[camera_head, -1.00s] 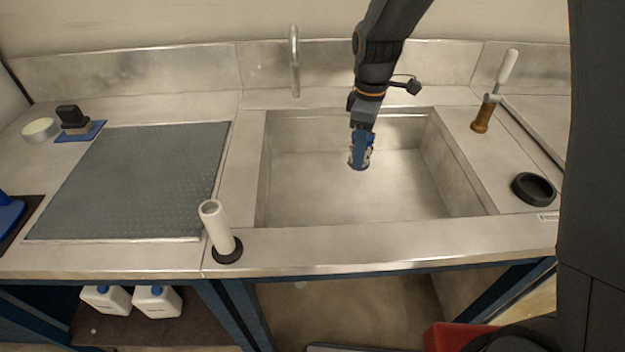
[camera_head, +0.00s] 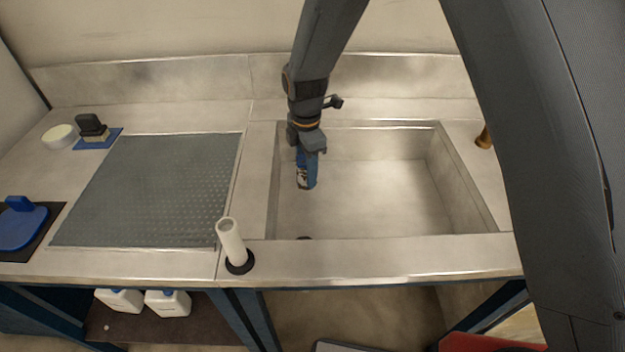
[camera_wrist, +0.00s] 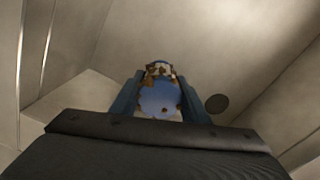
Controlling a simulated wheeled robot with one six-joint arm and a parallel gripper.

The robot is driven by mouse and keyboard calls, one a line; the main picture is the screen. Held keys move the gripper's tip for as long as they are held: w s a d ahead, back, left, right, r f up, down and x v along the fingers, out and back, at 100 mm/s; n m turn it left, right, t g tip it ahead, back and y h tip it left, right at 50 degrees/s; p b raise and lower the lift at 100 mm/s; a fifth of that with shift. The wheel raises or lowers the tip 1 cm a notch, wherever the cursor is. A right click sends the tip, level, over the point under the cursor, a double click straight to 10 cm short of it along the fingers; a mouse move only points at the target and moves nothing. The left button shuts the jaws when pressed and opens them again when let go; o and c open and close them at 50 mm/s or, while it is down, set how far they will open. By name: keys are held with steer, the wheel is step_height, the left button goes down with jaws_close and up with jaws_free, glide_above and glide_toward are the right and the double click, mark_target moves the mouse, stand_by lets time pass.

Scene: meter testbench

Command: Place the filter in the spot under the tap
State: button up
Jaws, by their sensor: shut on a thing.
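My gripper (camera_head: 306,184) hangs down inside the sink, near its left wall. It is shut on a small piece with a light blue face and white and brown patches, which I take to be the filter (camera_wrist: 160,98). In the wrist view the piece sits between the blue fingers (camera_wrist: 160,100). In the head view it shows small and partly covered at the fingertips (camera_head: 302,176). It is held above the sink floor; the exact gap cannot be told. The tap is hidden behind my arm.
The sink (camera_head: 380,195) is otherwise empty, with a dark round spot (camera_wrist: 217,103) on its floor. A white tube on a black base (camera_head: 231,243) stands at the front left of the sink. A grey ribbed mat (camera_head: 150,190) lies left. A brown handle (camera_head: 484,138) is at right.

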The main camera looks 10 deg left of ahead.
steer(key=shift+f+p, duration=0.45)
steer(key=shift+f, duration=1.65)
steer(key=o, duration=1.2)
steer(key=shift+f, duration=0.15)
steer(key=shift+c, duration=0.2)
step_height(320, 180, up, 12)
steer(key=b, duration=0.2)
steer(key=shift+r+b, duration=0.2)
steer(key=shift+b, duration=0.15)
